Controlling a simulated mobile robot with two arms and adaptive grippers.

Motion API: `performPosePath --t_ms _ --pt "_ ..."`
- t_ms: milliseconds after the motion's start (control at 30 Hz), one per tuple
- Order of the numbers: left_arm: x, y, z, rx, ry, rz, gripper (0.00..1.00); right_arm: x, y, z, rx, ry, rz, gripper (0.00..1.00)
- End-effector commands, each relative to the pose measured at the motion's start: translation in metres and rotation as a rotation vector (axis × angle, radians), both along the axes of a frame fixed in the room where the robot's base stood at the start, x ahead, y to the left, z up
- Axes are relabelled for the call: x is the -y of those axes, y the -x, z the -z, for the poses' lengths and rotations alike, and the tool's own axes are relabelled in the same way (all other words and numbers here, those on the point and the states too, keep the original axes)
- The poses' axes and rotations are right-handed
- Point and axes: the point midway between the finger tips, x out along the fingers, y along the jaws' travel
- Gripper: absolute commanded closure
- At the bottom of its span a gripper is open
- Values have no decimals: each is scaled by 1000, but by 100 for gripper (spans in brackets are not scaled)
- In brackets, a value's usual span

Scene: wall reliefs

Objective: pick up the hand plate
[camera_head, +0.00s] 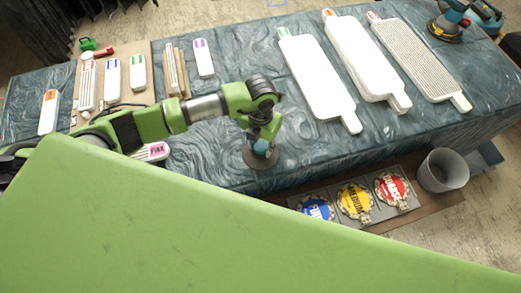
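My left arm reaches in from the left over the table, and its gripper (262,132) points down near the table's front edge. A teal part with a round grey disc (262,157) shows directly below it. The fingers are too small and covered to tell whether they are shut on it. Several white plates with handles lie on the table: a smooth one (317,78), a thicker one (366,60) and a ribbed one (415,55) at the right. I cannot tell which is the hand plate. The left gripper is apart from these three. My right gripper is not in view.
The table has a grey-blue patterned cover (220,140). Smaller colour-tagged white blocks (112,80) lie at the left. A round-based tool (448,27) stands at the back right. Blue, yellow and red discs (355,201) and a grey bucket (443,171) are below the front edge.

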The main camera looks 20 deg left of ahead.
Motion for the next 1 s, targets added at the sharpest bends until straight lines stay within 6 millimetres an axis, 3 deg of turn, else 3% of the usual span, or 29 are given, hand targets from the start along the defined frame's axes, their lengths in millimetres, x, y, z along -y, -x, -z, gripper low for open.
performPosePath --t_ms 567,700,1000 --pt "0 -2 -9 4 1 -1 93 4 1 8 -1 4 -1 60" --pt "0 -2 -30 9 2 1 93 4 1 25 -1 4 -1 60" --pt "40 51 -93 4 5 10 93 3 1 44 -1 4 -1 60"
